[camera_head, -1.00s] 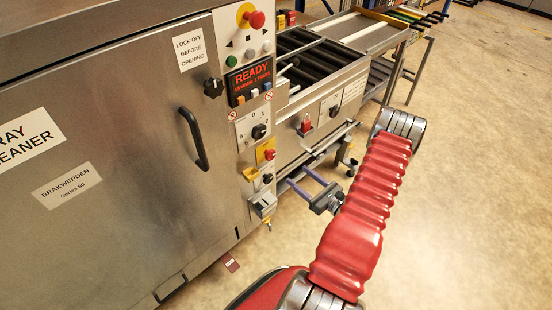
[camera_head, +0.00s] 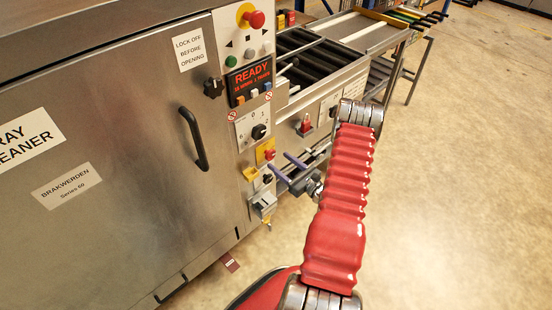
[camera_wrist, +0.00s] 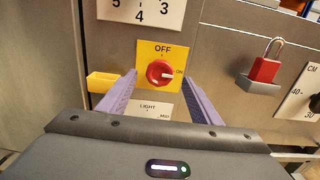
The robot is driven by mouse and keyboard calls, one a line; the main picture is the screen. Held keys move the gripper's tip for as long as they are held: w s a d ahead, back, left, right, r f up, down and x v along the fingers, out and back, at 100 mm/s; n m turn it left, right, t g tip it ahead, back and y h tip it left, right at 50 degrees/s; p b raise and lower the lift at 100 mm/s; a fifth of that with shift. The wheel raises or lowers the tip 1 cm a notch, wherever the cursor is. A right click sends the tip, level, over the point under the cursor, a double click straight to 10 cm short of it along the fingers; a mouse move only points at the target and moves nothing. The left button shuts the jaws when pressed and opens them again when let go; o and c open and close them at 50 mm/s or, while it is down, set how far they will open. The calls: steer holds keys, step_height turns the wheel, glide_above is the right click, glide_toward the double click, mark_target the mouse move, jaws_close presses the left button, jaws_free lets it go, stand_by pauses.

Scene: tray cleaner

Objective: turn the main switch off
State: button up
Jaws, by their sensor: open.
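The main switch is a round red knob (camera_wrist: 158,73) on a yellow plate (camera_wrist: 148,52) marked OFF at the top and ON at the right. Its pale pointer mark points right, toward ON. In the head view the switch (camera_head: 269,154) sits low on the machine's control column. My gripper (camera_wrist: 160,77) is open and empty, its purple fingers on either side of the knob in the wrist view. In the head view my gripper (camera_head: 278,161) is just in front of the column, right of the switch. I cannot tell whether the fingertips touch the plate.
A yellow holder (camera_wrist: 102,82) juts out left of the switch. A LIGHT label (camera_wrist: 149,107) is below. The READY display (camera_head: 250,80) and a black rotary knob (camera_head: 259,131) are above. The floor at right is clear.

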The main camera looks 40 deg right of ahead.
mark_target(272, 155)
steer(key=shift+w, duration=1.9)
steer(key=shift+c, duration=0.2)
steer(key=c, duration=0.9)
steer(key=shift+d, duration=0.1)
steer(key=shift+c, duration=0.4)
